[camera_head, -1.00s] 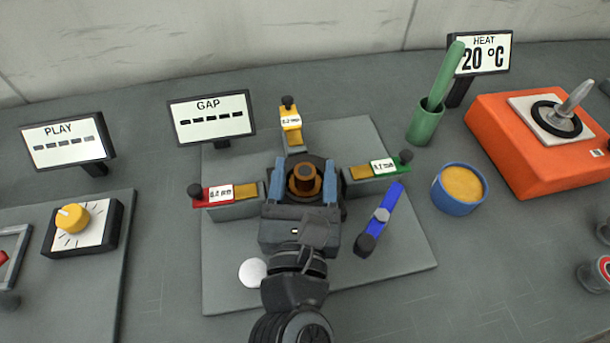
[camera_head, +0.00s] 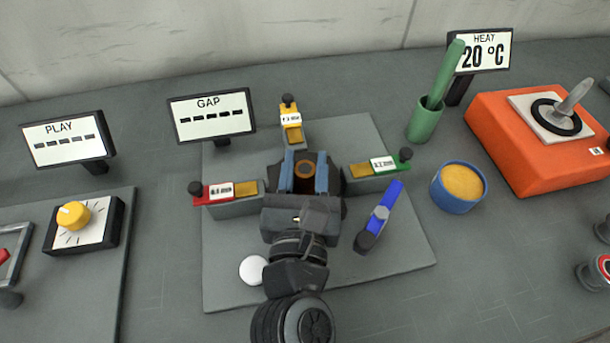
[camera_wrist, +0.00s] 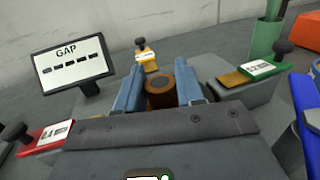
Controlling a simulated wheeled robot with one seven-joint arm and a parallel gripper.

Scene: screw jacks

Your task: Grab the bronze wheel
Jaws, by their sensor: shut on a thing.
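The bronze wheel (camera_head: 304,169) is a short brown-bronze cylinder with a dark hole in its top. It stands upright at the middle of the grey base plate (camera_head: 225,285), on a dark round mount. My gripper (camera_head: 305,160) is shut on it, with one blue finger on its left and one on its right. The wrist view shows the wheel (camera_wrist: 160,94) between the two blue fingers. My gripper's body hides the front of the mount and the wheel's lower part.
Sliding blocks surround the wheel: red (camera_head: 225,190) at left, yellow (camera_head: 291,122) behind, green (camera_head: 383,163) at right. A GAP display (camera_head: 211,117) stands behind left. A blue cup (camera_head: 459,188) and green holder (camera_head: 426,122) stand at right.

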